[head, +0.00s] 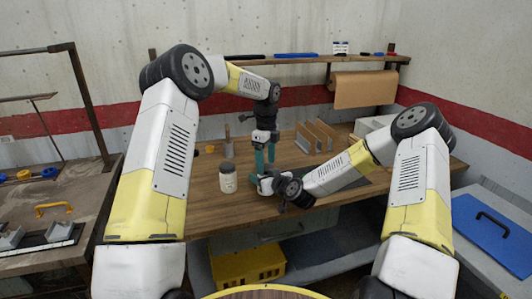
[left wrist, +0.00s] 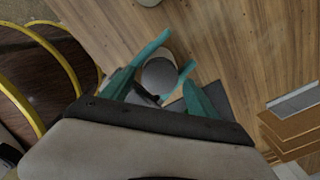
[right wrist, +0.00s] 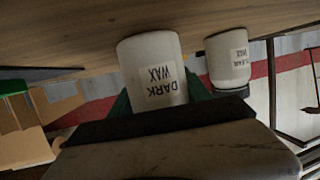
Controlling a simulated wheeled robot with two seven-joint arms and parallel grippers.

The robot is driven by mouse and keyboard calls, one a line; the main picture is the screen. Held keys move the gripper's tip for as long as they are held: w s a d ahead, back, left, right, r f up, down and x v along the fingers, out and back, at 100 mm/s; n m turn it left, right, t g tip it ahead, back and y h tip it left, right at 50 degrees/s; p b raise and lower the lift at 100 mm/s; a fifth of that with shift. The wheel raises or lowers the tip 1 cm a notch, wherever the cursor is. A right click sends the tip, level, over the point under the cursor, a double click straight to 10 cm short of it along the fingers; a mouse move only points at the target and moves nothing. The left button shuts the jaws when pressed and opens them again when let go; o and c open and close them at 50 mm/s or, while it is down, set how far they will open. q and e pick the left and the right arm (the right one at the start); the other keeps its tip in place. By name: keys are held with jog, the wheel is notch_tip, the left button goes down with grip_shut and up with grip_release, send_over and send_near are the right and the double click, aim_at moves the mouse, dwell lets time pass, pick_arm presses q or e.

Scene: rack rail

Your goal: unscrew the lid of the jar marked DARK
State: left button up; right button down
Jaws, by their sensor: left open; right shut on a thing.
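The jar marked DARK WAX (right wrist: 152,62) fills the middle of the right wrist view, where it appears upside down. My right gripper (right wrist: 158,98) is shut on it, with green fingers on both sides. In the head view the jar is mostly hidden behind my grippers, low over or on the bench. My left gripper (head: 265,160) points down above it, open. In the left wrist view the grey round lid (left wrist: 160,75) lies between the spread teal fingers of the left gripper (left wrist: 177,52). I cannot tell whether the fingers touch it.
A second white jar, marked CLEAR WAX (right wrist: 229,60), with a dark lid, stands on the wooden bench (head: 290,208) left of the held jar; the head view shows it too (head: 228,182). Upright brown boards (head: 318,132) stand behind right. The bench's front left is clear.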

pick_arm(q)
jog(key=shift+f, duration=0.55)
jog(key=c, duration=1.5)
jog(key=o, duration=1.6)
jog(key=shift+c, duration=0.2)
jog(key=shift+r, duration=2.3)
pick_arm(e)
jog(key=shift+c, duration=2.1)
grip_release()
